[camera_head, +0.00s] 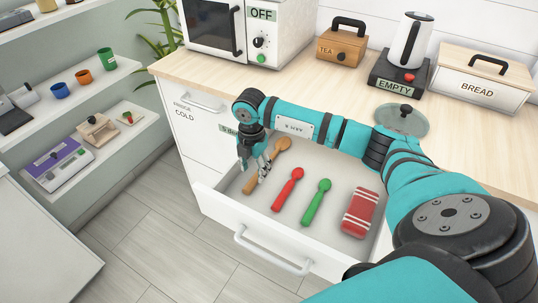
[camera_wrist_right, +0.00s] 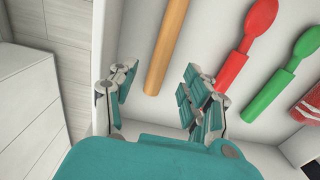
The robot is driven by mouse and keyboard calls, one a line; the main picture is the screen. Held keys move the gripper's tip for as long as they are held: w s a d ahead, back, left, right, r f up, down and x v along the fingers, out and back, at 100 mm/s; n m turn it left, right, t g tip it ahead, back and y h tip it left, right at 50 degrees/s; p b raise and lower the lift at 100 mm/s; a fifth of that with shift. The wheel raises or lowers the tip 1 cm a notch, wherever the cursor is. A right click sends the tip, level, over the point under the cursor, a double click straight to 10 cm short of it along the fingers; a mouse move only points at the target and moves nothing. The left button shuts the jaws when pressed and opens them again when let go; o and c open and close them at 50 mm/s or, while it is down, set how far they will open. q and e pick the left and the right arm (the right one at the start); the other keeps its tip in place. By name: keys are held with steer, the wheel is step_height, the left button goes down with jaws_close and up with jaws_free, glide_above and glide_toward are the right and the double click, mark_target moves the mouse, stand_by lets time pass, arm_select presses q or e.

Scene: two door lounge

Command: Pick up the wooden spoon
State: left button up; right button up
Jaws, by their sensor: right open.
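The wooden spoon (camera_head: 283,145) lies in the open drawer at its left side, partly hidden behind my right gripper in the head view. Its tan handle (camera_wrist_right: 163,50) shows in the right wrist view, running between the two fingers' directions, ahead of the fingertips. My right gripper (camera_head: 255,170) points down into the drawer over the spoon's handle. It is open and empty, with its fingers spread (camera_wrist_right: 156,84) in the right wrist view. I cannot tell the exact height of the fingertips above the handle. My left gripper is not in view.
A red spoon (camera_head: 287,189), a green spoon (camera_head: 316,202) and a red striped cloth (camera_head: 360,213) lie to the right in the drawer. The drawer front (camera_head: 255,238) and its side walls surround them. The counter (camera_head: 340,85) holds a microwave, kettle and boxes.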

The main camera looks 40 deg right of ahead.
mark_target(255, 176)
steer(key=f, duration=0.3)
steer(key=shift+w+d+f, duration=0.15)
steer(key=shift+d+f, duration=0.15)
steer(key=shift+f, duration=0.25)
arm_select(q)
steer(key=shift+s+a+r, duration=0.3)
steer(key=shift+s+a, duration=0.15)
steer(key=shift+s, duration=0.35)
arm_select(e)
jaws_close()
